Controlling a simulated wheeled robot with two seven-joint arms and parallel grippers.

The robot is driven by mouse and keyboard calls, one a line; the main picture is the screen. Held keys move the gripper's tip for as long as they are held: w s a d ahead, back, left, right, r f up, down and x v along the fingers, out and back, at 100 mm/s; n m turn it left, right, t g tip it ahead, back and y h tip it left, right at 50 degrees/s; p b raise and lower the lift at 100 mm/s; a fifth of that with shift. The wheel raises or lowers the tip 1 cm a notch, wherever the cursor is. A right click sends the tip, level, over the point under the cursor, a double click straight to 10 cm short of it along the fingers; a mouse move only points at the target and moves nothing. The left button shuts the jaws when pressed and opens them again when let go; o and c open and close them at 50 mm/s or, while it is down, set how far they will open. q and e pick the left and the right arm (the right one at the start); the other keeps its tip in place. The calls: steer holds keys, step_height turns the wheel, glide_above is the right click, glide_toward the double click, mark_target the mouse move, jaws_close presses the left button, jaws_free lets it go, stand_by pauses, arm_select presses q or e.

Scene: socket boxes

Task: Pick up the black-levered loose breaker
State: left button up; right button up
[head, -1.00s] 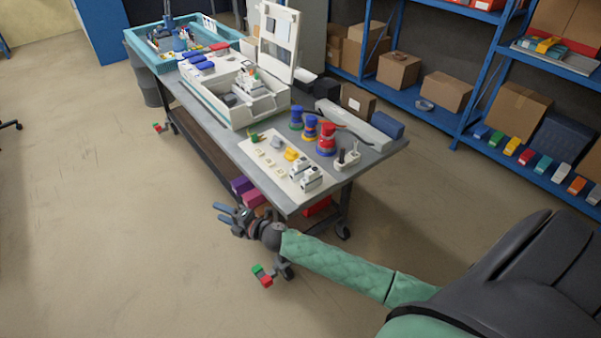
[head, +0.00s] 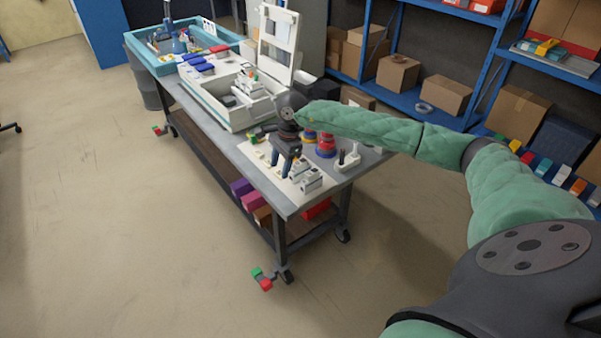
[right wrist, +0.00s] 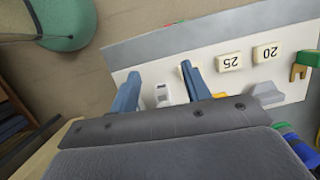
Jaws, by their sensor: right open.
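My right gripper (head: 282,170) is open over the white mat (right wrist: 228,88) on the workbench, pointing down. In the right wrist view its two blue fingers (right wrist: 160,70) stand apart, with a small white breaker-like piece (right wrist: 163,96) visible between them; nothing is gripped. In the head view, white breakers (head: 309,180) lie on the mat just right of the gripper. I cannot make out lever colours, so which one is black-levered is unclear. The arm and gripper hide part of the mat. My left gripper is not in view.
Number tiles (right wrist: 229,62) lie on the mat, with a yellow piece (right wrist: 219,95) and a grey piece (right wrist: 266,94). A red-and-blue spool (head: 326,146) and a white holder (head: 348,160) stand close by. An open white case (head: 238,112) is farther back.

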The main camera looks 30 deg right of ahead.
mark_target(300, 161)
steer(key=d+r+h, duration=0.1)
steer(key=d, duration=0.1)
steer(key=d+r, duration=0.1)
steer(key=d, duration=0.1)
steer(key=d+h, duration=0.1)
steer(key=d, duration=0.1)
steer(key=shift+s+d+r+h, duration=0.15)
steer(key=shift+d+r+h, duration=0.15)
steer(key=shift+d+r, duration=0.1)
steer(key=shift+d+f+n, duration=0.1)
steer(key=shift+d+n, duration=0.1)
steer(key=shift+n, duration=0.1)
steer(key=shift+f, duration=0.3)
steer(key=shift+f+p, duration=0.4)
steer(key=shift+p, duration=0.05)
steer(key=shift+f+p, duration=0.4)
steer(key=shift+f, duration=0.25)
step_height(300, 161, down, 4)
steer(key=p, duration=0.2)
steer(key=shift+p, duration=0.3)
steer(key=shift+f, duration=0.4)
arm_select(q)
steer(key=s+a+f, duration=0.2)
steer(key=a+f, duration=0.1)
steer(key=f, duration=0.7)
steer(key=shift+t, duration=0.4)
arm_select(e)
jaws_close()
